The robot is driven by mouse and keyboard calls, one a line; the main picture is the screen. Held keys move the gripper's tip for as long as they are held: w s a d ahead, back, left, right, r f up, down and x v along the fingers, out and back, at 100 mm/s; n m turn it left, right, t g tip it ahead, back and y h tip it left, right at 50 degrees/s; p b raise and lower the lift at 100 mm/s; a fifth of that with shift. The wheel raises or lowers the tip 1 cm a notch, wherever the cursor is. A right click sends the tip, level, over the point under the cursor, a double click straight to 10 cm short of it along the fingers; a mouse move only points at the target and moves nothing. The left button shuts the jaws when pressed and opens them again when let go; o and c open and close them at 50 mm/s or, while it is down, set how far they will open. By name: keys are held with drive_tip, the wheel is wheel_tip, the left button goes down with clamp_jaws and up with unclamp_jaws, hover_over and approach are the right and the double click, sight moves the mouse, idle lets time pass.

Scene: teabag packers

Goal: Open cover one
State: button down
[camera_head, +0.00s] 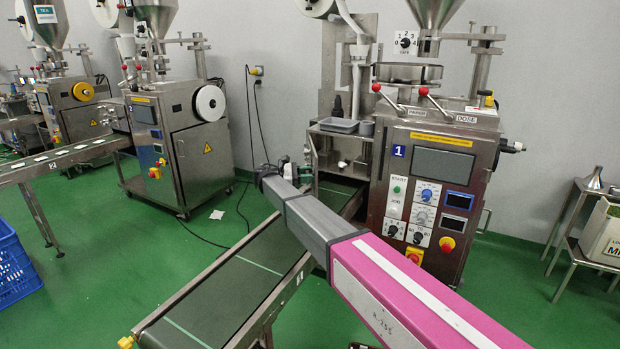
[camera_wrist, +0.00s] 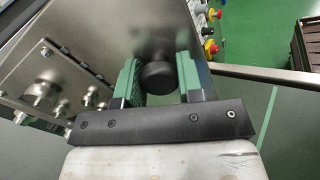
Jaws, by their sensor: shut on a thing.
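Machine one (camera_head: 428,165), a steel teabag packer with a blue "1" label, stands right of centre in the head view. My gripper (camera_head: 274,174) reaches its left front, above the conveyor. In the wrist view my gripper (camera_wrist: 160,78) has its green fingers on both sides of a round black knob (camera_wrist: 158,73) and is shut on it. A steel panel (camera_wrist: 115,22) lies behind the knob; I cannot tell whether this is the cover or how far it stands open. My arm hides part of the machine's lower front in the head view.
A green conveyor (camera_head: 225,285) runs from under machine one toward the front left. Another packer (camera_head: 175,140) stands at the left, with a blue crate (camera_head: 15,265) at the left edge. A steel stand (camera_head: 585,235) is at the right. Green floor lies open between them.

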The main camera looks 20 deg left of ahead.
drive_tip(key=c, duration=0.8)
unclamp_jaws()
drive_tip(key=shift+o, duration=0.2)
drive_tip(key=shift+a, duration=0.1)
drive_tip(key=v, duration=0.7)
drive_tip(key=shift+a, duration=0.15)
